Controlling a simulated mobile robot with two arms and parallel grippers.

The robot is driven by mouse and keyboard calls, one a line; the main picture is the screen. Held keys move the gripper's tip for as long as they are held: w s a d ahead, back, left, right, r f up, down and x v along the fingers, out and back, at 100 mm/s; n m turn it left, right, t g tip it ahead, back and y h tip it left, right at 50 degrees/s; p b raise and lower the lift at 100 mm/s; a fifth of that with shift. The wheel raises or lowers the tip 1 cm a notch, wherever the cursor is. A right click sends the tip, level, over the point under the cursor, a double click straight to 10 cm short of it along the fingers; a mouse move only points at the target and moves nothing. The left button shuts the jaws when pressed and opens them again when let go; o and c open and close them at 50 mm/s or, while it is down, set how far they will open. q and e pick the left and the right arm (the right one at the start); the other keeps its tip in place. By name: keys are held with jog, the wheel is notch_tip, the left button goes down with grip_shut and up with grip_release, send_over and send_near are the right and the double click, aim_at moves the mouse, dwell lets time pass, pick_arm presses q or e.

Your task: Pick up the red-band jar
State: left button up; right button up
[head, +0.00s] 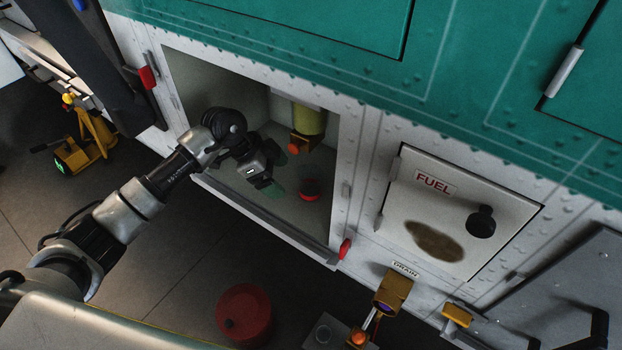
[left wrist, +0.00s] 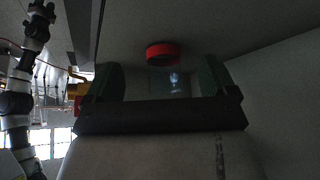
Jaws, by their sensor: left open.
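The red-band jar (head: 310,190) is inside the open compartment, on its floor towards the right side. Mostly its red part shows in the head view. In the left wrist view the red band (left wrist: 162,53) shows as a ring ahead of the fingers, with a faint clear patch beside it that may be the jar's glass. My left gripper (head: 279,175) reaches into the compartment, to the left of the jar. Its two green-padded fingers (left wrist: 161,80) are spread open and empty, with the jar lying ahead between their directions. My right gripper is not seen.
A yellow-green cylinder with an orange-ended fitting (head: 309,122) hangs at the compartment's back right. The compartment frame (head: 265,228) has a raised lower edge. A FUEL panel (head: 450,215) is at right. A red can (head: 244,312) stands on the floor below.

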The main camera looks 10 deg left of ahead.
aim_at(310, 180)
pick_arm(q)
jog(key=shift+w+d, duration=0.2)
jog(key=shift+d, duration=0.65)
jog(key=shift+w+d, duration=0.15)
jog(key=shift+d, duration=0.4)
jog(key=d, duration=0.1)
jog(key=d+p, duration=0.1)
jog(key=d, duration=0.1)
jog(key=shift+w+d, duration=0.1)
jog(key=shift+w, duration=0.25)
jog(key=shift+x, duration=1.2)
jog(key=shift+f, duration=0.25)
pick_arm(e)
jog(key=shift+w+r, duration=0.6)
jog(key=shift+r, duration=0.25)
pick_arm(q)
jog(key=shift+c, duration=0.5)
jog(key=c, duration=0.9)
